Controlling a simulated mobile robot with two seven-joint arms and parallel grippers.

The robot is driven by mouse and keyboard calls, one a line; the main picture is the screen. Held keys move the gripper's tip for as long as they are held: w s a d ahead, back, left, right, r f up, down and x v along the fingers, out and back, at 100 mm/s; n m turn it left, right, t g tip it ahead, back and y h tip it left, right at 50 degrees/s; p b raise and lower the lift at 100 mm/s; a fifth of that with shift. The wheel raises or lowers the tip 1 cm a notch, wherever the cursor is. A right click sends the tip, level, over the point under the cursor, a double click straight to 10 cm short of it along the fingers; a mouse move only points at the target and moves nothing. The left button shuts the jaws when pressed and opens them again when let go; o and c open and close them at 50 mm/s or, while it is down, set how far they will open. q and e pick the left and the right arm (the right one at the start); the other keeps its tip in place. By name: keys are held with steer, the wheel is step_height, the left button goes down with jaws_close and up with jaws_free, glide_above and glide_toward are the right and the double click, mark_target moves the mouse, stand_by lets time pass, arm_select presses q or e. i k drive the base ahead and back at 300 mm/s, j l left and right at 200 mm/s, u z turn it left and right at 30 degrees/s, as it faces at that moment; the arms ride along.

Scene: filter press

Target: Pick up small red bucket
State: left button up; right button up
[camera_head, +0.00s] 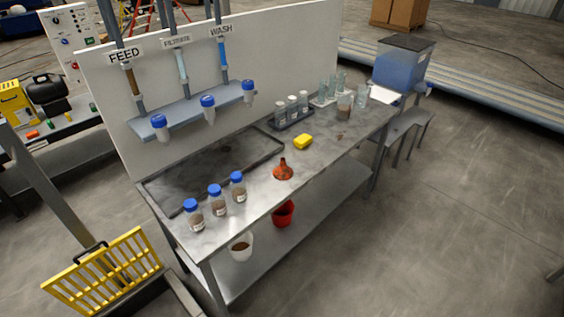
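The small red bucket (283,214) stands on the lower shelf (318,222) of the metal bench, under the front edge of the worktop. The worktop edge hides part of its top. A white bucket (241,247) with brown contents stands to its left on the same shelf. Neither of my grippers shows in the head view.
A yellow grate (105,275) stands at lower left. The concrete floor (430,235) at right is clear.

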mark_target(280, 222)
steer(key=k, duration=0.3)
steer(key=i+l+u, duration=0.45)
steer(key=i+l, duration=2.35)
steer(key=l, duration=0.05)
